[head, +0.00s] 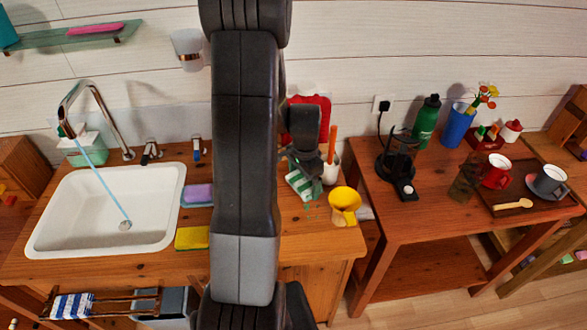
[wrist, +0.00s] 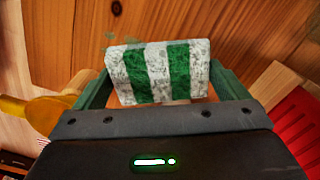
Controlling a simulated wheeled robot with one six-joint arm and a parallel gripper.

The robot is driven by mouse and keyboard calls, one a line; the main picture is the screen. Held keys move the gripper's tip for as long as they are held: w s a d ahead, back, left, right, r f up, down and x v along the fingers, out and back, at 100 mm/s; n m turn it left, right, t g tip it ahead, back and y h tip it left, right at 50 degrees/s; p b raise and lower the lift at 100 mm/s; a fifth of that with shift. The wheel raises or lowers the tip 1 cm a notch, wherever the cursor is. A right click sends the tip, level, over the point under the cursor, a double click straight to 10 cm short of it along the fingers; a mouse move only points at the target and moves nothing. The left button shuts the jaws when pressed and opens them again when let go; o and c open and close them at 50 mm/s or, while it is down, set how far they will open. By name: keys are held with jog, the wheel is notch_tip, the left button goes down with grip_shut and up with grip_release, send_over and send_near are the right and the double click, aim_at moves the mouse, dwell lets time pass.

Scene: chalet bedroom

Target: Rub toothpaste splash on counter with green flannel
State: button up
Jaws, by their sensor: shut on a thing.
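My gripper (head: 302,165) is shut on the green flannel (head: 299,186), a green-and-white striped cloth. In the wrist view the flannel (wrist: 160,72) spans the space between the two fingers of my gripper (wrist: 160,80). The flannel is low over the wooden counter (head: 300,243); I cannot tell whether it touches. In the wrist view a faint greenish mark (wrist: 109,38) shows beyond the flannel's upper left edge. Any splash under the cloth is hidden.
A red object (head: 308,118) is behind my gripper. My arm hides the counter's middle. The sink (head: 105,215), purple sponge (head: 198,194) and yellow sponge (head: 192,238) are left.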

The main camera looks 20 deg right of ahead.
jog(key=shift+r+p, duration=0.65)
jog(key=shift+r, duration=0.75)
jog(key=shift+a+f, duration=0.1)
